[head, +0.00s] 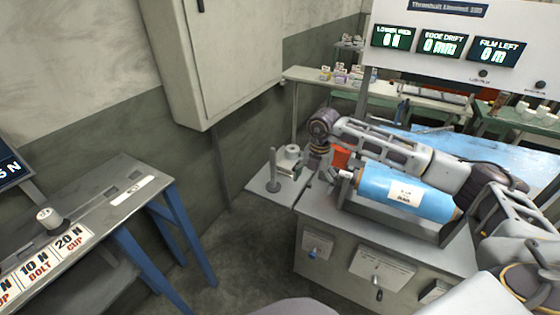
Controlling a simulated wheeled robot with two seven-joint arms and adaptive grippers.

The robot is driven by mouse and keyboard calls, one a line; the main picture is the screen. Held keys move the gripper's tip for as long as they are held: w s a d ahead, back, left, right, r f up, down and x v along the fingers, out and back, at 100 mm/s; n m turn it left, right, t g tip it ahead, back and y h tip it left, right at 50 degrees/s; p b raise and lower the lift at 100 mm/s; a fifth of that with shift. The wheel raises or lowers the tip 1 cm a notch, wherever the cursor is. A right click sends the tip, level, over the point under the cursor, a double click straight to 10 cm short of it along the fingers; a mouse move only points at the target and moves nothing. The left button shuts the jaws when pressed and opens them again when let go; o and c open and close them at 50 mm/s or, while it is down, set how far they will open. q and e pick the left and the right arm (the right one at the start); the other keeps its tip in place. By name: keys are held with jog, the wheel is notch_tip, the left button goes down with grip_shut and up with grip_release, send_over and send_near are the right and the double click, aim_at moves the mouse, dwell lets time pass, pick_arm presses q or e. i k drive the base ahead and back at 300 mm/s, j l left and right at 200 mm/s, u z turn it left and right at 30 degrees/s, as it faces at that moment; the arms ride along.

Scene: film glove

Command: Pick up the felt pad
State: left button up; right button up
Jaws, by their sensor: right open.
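My right arm comes in from the right, over a machine bench. Its gripper (317,170) points down beside the left end of a blue film roll (408,192) and is open. It is small in the picture, and I see nothing held in it. I cannot clearly make out a felt pad. A small grey side shelf (255,184) left of the gripper bears an upright post on a round base (273,172) and a pale round piece (292,152). The arm and gripper hide part of the bench top. My left gripper is not in view.
A left table with blue legs (178,225) bears a weight (48,217) and labelled cards (40,268). A wall cabinet (220,60) hangs behind. A display panel (445,42) stands above the machine. Open floor (240,265) lies between table and bench.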

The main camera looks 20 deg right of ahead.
aim_at(284, 167)
jog(key=i, duration=0.9)
